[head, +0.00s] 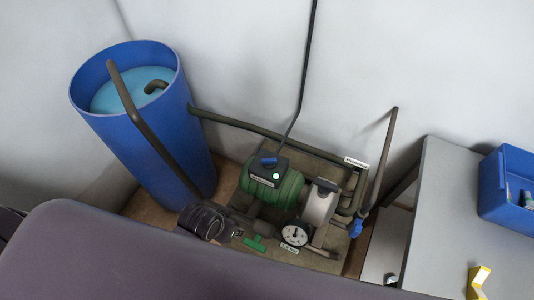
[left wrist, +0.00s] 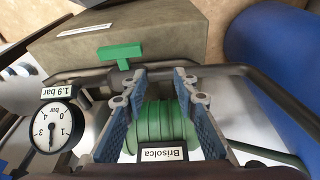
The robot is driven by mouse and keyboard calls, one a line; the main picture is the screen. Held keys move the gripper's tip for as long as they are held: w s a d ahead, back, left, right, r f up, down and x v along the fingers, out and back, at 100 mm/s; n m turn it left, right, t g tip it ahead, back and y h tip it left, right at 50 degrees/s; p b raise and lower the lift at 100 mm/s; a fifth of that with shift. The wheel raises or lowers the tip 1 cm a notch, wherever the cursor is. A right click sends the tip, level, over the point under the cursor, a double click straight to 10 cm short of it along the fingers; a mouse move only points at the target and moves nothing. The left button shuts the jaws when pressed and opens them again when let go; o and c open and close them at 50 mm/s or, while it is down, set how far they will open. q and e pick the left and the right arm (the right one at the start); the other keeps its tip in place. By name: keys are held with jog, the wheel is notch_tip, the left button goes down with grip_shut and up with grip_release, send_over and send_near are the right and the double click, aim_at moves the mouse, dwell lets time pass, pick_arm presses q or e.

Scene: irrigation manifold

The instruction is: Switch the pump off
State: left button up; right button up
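The green ribbed pump (head: 272,185) stands on the base board in the head view, with a dark box on top. A blue switch (head: 268,161) sits on that box, and a small pale green lamp (head: 276,176) glows beside it. In the left wrist view the pump (left wrist: 160,122) appears upside down, with its name label below it; the switch is not visible there. My left gripper (left wrist: 159,78) is open, its blue-padded fingers apart with the pump seen between them. Nothing shows between the fingertips. My right gripper is in neither view.
A blue water tank (head: 160,135) stands left of the pump. A pressure gauge (head: 294,235), labelled 1.9 bar, and a green valve handle (head: 255,243) are close in front. Pipes run behind and right. A grey table (head: 460,240) with a blue bin (head: 507,190) is at right.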

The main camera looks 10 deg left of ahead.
aim_at(269, 159)
pick_arm(q)
jog(key=w+d+r+m+h, duration=0.1)
jog(key=w+d+r+m, duration=0.2)
jog(key=w+r, duration=0.1)
jog(key=w+d+r+m+h+p, duration=0.1)
jog(key=w+d+r+m, duration=0.1)
jog(key=w, duration=0.5)
jog(key=w+d+r+m+g+h, duration=0.1)
jog(key=w+d+r+m, duration=0.2)
jog(key=w+r+m, duration=0.2)
jog(key=shift+w+d+r+h, duration=0.3)
jog(key=shift+r+h, duration=0.1)
jog(key=shift+r, duration=0.1)
jog(key=w+a+r+m, duration=0.1)
jog(key=w+a+r, duration=0.3)
jog(key=a, duration=0.2)
jog(key=shift+g+y, duration=0.3)
jog(key=p+x, duration=0.1)
jog(key=x, duration=0.7)
jog(key=shift+w+p, duration=0.15)
jog(key=shift+p, duration=0.15)
grip_shut()
